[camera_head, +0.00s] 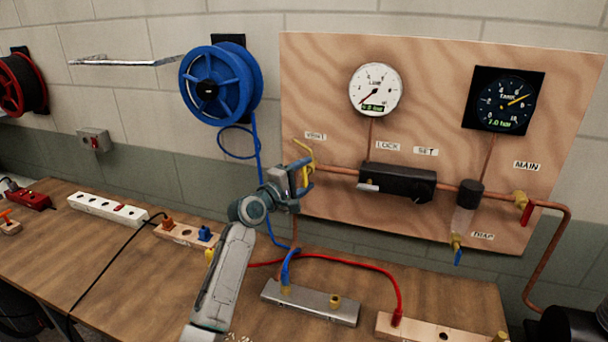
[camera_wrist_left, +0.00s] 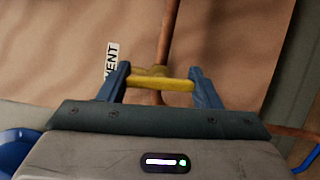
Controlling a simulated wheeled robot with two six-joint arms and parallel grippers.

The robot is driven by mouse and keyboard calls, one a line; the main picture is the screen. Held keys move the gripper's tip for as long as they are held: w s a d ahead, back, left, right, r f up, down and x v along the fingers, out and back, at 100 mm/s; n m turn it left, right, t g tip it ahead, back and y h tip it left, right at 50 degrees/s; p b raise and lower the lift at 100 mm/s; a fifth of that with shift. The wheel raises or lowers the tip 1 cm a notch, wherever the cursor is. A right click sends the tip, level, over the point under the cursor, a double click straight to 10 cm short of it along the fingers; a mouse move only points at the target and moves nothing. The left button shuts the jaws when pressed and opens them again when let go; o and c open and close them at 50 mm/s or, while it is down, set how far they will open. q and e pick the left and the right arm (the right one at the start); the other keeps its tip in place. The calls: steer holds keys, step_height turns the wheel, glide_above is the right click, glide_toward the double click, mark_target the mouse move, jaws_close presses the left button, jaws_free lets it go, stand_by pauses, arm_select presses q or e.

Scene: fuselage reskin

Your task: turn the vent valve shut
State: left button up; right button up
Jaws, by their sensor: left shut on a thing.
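The vent valve's yellow handle (camera_head: 304,154) is at the left end of the copper pipe on the plywood panel, beside the VENT label (camera_head: 315,136). My left gripper (camera_head: 299,178) reaches up to it from below and is shut on the handle. In the left wrist view the yellow handle (camera_wrist_left: 160,84) lies across the gap between the two blue fingers of my left gripper (camera_wrist_left: 163,88). The VENT label (camera_wrist_left: 111,60) stands beside the left finger. The valve body is partly hidden by the gripper. My right gripper is not in view.
The plywood panel (camera_head: 330,80) carries a white LINE gauge (camera_head: 376,90), a dark TANK gauge (camera_head: 503,101), a black regulator block (camera_head: 398,182) and a red-handled MAIN valve (camera_head: 526,213). A blue hose reel (camera_head: 215,85) hangs left. Hoses and manifold blocks lie on the bench (camera_head: 100,245).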

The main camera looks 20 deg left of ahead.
arm_select(q)
steer(key=shift+f+m+g, duration=0.1)
steer(key=shift+m+g, duration=0.2)
steer(key=shift+m, duration=0.3)
steer(key=shift+f, duration=0.1)
steer(key=o, duration=1)
steer(key=shift+s, duration=0.1)
steer(key=b+v, duration=0.3)
steer(key=v, duration=0.7)
steer(key=shift+s, duration=0.3)
steer(key=shift+a, duration=0.15)
